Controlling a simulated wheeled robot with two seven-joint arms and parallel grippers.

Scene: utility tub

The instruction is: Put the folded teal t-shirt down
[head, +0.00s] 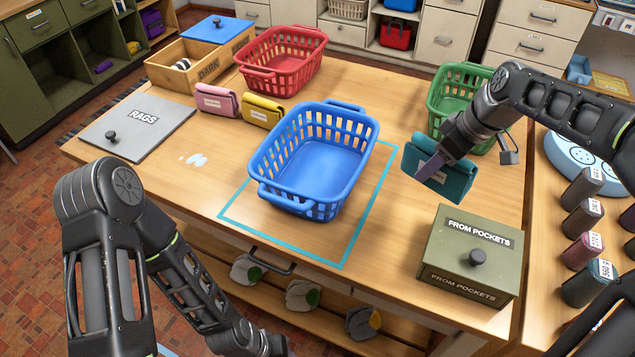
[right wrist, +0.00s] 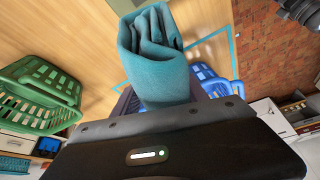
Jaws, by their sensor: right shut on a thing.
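The folded teal t-shirt (head: 446,172) has a white label and is in my right gripper (head: 432,170), on the right side of the table by the green basket. In the right wrist view the t-shirt (right wrist: 158,58) stands out beyond the gripper, its folded layers showing at the end. The right gripper is shut on it. I cannot tell for sure whether the t-shirt touches the table. My left arm comes in at the lower left in the head view, and its gripper (head: 272,346) is at the bottom edge, its fingers not clearly seen.
An empty blue basket (head: 292,190) stands inside a teal outline on the table. A green basket (head: 441,98), red basket (head: 263,74), pink folded item (head: 214,101), yellow folded item (head: 261,110), RAGS lid (head: 150,135) and FROM POCKETS box (head: 440,270) surround it. Bare wood lies right of the outline.

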